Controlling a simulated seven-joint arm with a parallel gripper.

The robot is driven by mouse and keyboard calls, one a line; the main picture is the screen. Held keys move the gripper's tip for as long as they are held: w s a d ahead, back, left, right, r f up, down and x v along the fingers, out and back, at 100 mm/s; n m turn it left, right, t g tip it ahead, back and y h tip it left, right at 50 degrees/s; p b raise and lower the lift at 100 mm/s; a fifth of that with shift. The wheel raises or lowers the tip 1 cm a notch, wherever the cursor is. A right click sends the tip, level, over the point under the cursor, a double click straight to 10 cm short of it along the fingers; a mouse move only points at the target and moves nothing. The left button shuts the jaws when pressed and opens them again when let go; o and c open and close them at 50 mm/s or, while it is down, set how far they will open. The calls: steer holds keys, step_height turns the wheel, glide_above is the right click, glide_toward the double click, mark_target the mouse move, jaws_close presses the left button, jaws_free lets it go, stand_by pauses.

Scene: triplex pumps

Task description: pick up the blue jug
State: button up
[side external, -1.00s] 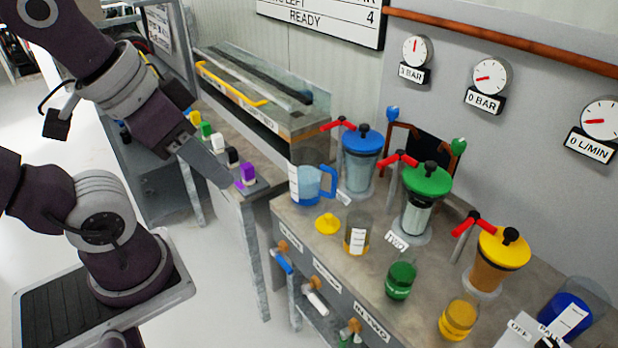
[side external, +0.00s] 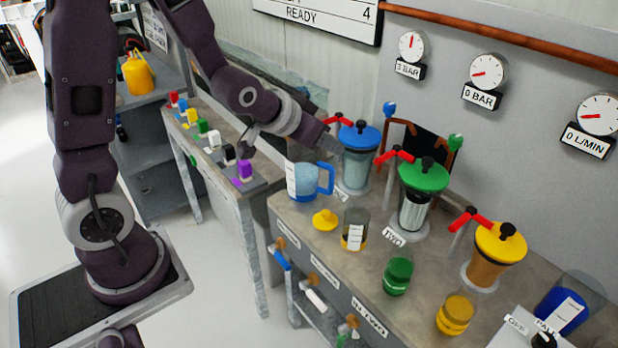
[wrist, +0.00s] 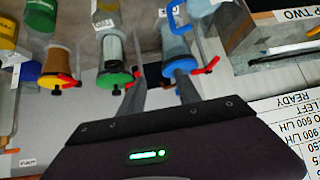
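The blue jug (side external: 303,184) stands upright near the left end of the workbench. It has a clear upper part, a white label and a blue handle on its right side. In the wrist view its blue handle (wrist: 172,17) shows at the top edge; most of its body is cut off. My gripper's hand (side external: 312,130) is above and behind the jug, near the blue-lidded canister; its fingertips are hard to make out there. In the wrist view my gripper (wrist: 158,84) has its two fingers apart with nothing between them, below the blue-lidded canister in the picture.
Canisters with blue (side external: 359,137), green (side external: 424,176) and yellow (side external: 500,243) lids and red handles stand along the bench. A yellow funnel-like piece (side external: 325,220) and a small beaker (side external: 355,230) are in front of the jug. A glass tank is behind.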

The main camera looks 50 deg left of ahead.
steer(key=w+a+f+t, duration=0.2)
steer(key=w+f, duration=0.2)
steer(key=f, duration=0.6)
steer(key=t+y, duration=0.1)
steer(key=t, duration=0.1)
glide_toward(329, 185)
steer(key=w, duration=0.2)
steer(key=w+f, duration=0.1)
steer(key=shift+w+a+f+n, duration=0.1)
steer(key=shift+w+a+n, duration=0.05)
steer(key=shift+w+n, duration=0.25)
steer(key=shift+a+f, duration=0.15)
steer(key=x, duration=0.6)
steer(key=shift+w+a+f, duration=0.1)
steer(key=shift+w+f, duration=0.15)
steer(key=shift+w, duration=0.05)
jaws_close()
steer(key=shift+r, duration=0.1)
